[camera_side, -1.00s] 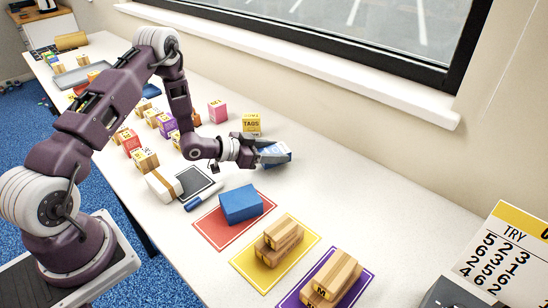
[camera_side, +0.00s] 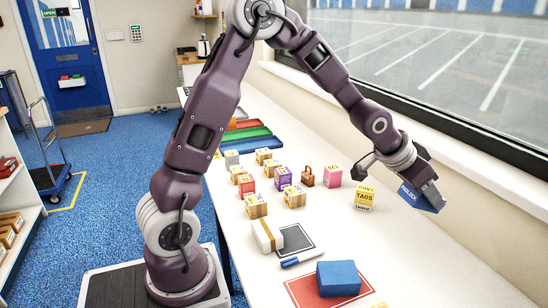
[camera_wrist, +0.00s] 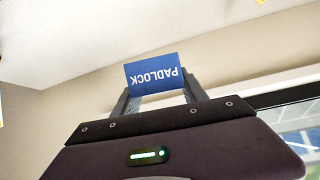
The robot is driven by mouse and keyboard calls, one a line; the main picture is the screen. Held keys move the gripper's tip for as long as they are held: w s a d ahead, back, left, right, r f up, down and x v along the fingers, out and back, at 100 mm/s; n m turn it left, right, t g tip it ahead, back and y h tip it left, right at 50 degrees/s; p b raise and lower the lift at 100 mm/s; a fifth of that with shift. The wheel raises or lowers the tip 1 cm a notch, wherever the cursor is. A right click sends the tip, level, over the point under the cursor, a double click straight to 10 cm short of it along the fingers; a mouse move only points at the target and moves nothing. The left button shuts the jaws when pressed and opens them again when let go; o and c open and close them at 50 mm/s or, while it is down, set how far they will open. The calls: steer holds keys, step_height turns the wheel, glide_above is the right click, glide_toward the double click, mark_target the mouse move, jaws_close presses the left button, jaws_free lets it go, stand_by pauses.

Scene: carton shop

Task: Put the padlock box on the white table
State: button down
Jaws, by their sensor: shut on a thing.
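The padlock box (camera_side: 419,199) is blue with white PADLOCK lettering. My gripper (camera_side: 430,188) is shut on it, at the right of the side view. The box is tilted, by the wall side of the table; I cannot tell its exact height. The white table (camera_side: 440,265) is long and runs along the window wall.
A blue block (camera_side: 338,278) lies on a red mat (camera_side: 303,291). The table's right front is clear.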

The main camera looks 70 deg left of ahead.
steer(key=s+d+f+m+g, duration=0.1)
steer(key=d+f+m+g, duration=0.55)
steer(key=d+m, duration=0.45)
steer(key=w+a+f+m+t+y, duration=0.1)
steer(key=a+f+m, duration=0.15)
steer(key=m, duration=0.95)
steer(key=w+a+f+m+t, duration=0.1)
steer(key=a+m+t, duration=0.15)
steer(key=m, duration=0.85)
steer(key=shift+g, duration=0.6)
steer(key=f, duration=0.9)
steer(key=shift+w+a+f, duration=0.15)
steer(key=shift+a+f, duration=0.15)
steer(key=shift+f, duration=0.05)
steer(key=c, duration=0.6)
jaws_free()
